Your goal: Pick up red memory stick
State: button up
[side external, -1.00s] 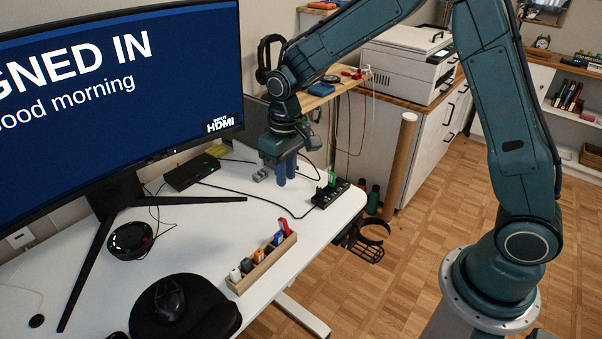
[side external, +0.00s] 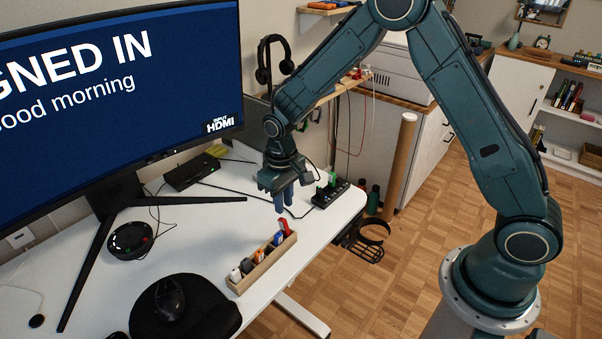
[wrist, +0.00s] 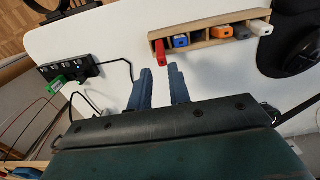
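The red memory stick (side external: 284,226) stands at the far right end of a wooden holder (side external: 266,266) on the white desk. In the wrist view the red stick (wrist: 160,52) is at the left end of the holder (wrist: 201,38), and its lower part is hidden. My gripper (side external: 283,208) points down above the desk, behind and above the red-stick end of the holder, apart from it. In the wrist view my gripper's two blue fingers (wrist: 160,72) have an empty gap between them, just short of the red stick.
Blue (wrist: 180,40), orange (wrist: 221,32), grey and white sticks share the holder. A black hub (side external: 331,193) with a green stick is at the desk's right edge. Cables cross the desk behind. The monitor (side external: 110,100) stands left; a mouse (side external: 170,298) lies in front.

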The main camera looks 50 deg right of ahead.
aim_at(284, 219)
jog(key=shift+f, duration=1.05)
jog(key=shift+f, duration=0.1)
jog(key=shift+a+f, duration=0.1)
jog(key=shift+f, duration=2.4)
grip_shut()
